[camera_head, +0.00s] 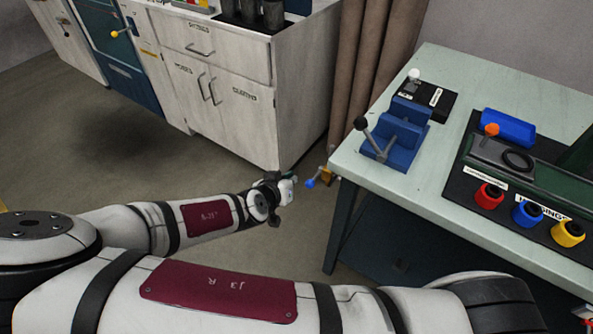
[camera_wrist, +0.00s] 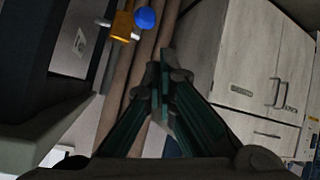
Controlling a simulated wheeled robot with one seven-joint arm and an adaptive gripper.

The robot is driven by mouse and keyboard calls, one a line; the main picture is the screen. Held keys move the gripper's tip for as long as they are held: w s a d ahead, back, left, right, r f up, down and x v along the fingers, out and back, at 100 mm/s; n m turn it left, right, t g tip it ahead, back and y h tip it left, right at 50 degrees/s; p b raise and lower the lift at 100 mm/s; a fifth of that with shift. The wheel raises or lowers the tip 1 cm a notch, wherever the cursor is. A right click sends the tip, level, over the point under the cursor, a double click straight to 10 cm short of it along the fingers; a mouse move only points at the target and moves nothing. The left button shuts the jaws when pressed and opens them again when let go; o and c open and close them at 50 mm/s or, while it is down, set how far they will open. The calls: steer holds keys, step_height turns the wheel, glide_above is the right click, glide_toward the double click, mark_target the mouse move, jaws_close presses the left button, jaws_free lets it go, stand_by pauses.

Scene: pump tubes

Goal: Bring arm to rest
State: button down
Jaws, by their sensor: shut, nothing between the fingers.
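My arm stretches across the lower left of the head view, bent back on itself. My gripper is at its far end, largely hidden behind my wrist in the head view. In the wrist view my gripper (camera_wrist: 164,75) is shut, its dark green fingers together and nothing between them. It hangs in the air left of the table (camera_head: 352,160), apart from it. A blue ball knob (camera_head: 310,183) on an orange fitting is close to my wrist at the table's left edge. It also shows at the top of the wrist view (camera_wrist: 146,19).
A blue vise (camera_head: 398,135) with a lever stands on the table. Behind it is a black box (camera_head: 428,100). Red, blue and yellow bushings (camera_head: 528,214) sit at the right. White cabinets (camera_head: 222,90) and a brown curtain (camera_head: 365,60) stand behind. Floor at left is clear.

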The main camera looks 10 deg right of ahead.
steer(key=shift+s+a+r, duration=0.1)
steer(key=shift+s+a, duration=0.3)
steer(key=shift+s, duration=0.05)
stand_by(0.3)
steer(key=s+a+r+m+g+y, duration=0.2)
steer(key=s+g+y, duration=0.2)
steer(key=s+g, duration=0.35)
steer(key=s+r+n+g+y, duration=0.2)
steer(key=s+r+y, duration=0.3)
steer(key=r, duration=1)
steer(key=s+d+r+n+t+h, duration=0.1)
steer(key=s+d+r+n, duration=0.1)
steer(key=s+d+r, duration=0.7)
steer(key=s+d+r+n+t+h, duration=0.1)
steer(key=s+d+r+h, duration=0.1)
steer(key=s+d+r, duration=0.55)
steer(key=s+a+r+t+p, duration=0.1)
steer(key=r+p, duration=0.6)
steer(key=r, duration=0.1)
steer(key=s+a+r+t+p, duration=0.1)
steer(key=s+r+p, duration=0.1)
steer(key=r+p, duration=0.6)
steer(key=shift+a+r+n+t+p, duration=0.25)
steer(key=shift+r+n+t+p, duration=0.05)
steer(key=shift+r+t, duration=0.05)
